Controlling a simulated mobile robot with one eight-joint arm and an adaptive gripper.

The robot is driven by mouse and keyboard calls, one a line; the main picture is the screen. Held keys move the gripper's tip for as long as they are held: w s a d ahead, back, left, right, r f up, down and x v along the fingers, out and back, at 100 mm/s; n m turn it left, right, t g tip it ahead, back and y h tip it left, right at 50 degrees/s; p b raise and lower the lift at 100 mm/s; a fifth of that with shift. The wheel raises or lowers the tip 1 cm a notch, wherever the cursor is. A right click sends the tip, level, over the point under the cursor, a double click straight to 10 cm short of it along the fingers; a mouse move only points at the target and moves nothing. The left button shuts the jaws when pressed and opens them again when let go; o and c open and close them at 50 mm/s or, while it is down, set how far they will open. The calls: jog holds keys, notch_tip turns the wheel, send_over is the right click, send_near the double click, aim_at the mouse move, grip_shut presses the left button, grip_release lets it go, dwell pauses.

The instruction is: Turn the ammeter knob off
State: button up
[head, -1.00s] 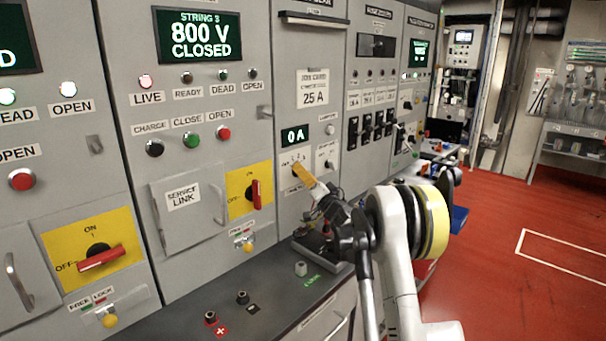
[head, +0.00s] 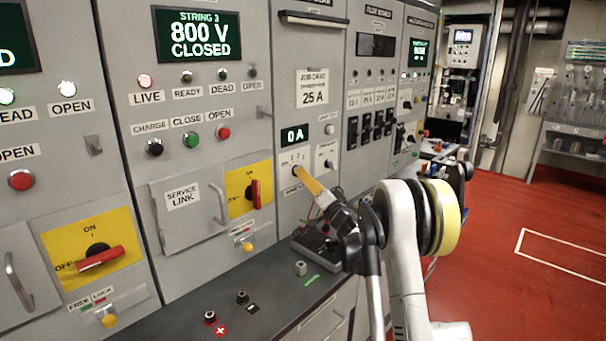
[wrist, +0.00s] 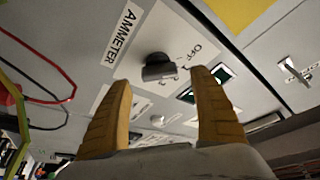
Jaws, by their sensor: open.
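The ammeter knob (wrist: 158,67) is a black knob on a white plate in the wrist view, with an "AMMETER" label (wrist: 123,35) beside it and an "OFF" mark near its other side. My gripper (wrist: 162,85) is open, its two yellow fingers on either side of the knob's place in the picture, with the knob seen between and just beyond the tips. I cannot tell whether a finger touches it. In the head view my gripper (head: 300,172) reaches the panel under the "0 A" display (head: 295,135), and its fingers largely hide the knob.
A second small knob (head: 328,165) sits right of the ammeter plate. A yellow plate with a red switch handle (head: 256,194) is to the left. A dark device (head: 316,243) stands on the bench below my gripper. Red and black cables (wrist: 70,75) hang at the wrist view's left.

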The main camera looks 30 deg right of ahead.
jog(key=v, duration=0.8)
jog(key=shift+s, duration=0.2)
jog(key=s+a+r+n+g+y, duration=0.2)
jog(key=s+a+g, duration=0.1)
jog(key=a, duration=0.5)
jog(key=s+a+r+n+g+y, duration=0.15)
jog(key=s+a, duration=0.25)
jog(key=a, duration=0.4)
jog(key=s+a+r+n+g+y, duration=0.1)
jog(key=s+a+n+g+y, duration=0.15)
jog(key=a, duration=0.55)
jog(key=s+a+f+n+g+h, duration=0.1)
jog(key=s+a+f+g, duration=0.15)
jog(key=s, duration=0.45)
jog(key=s+a+f+n+g+h, duration=0.1)
jog(key=s+a+g+h, duration=0.15)
jog(key=s, duration=0.45)
jog(key=s+d+f+g+h, duration=0.1)
jog(key=s+f+h, duration=0.1)
jog(key=s, duration=0.6)
jog(key=s+d+f+g+h, duration=0.1)
jog(key=s+d+f+h, duration=0.1)
jog(key=s+f, duration=0.2)
jog(key=s, duration=0.3)
jog(key=shift+s+f, duration=0.3)
jog(key=shift+s, duration=0.1)
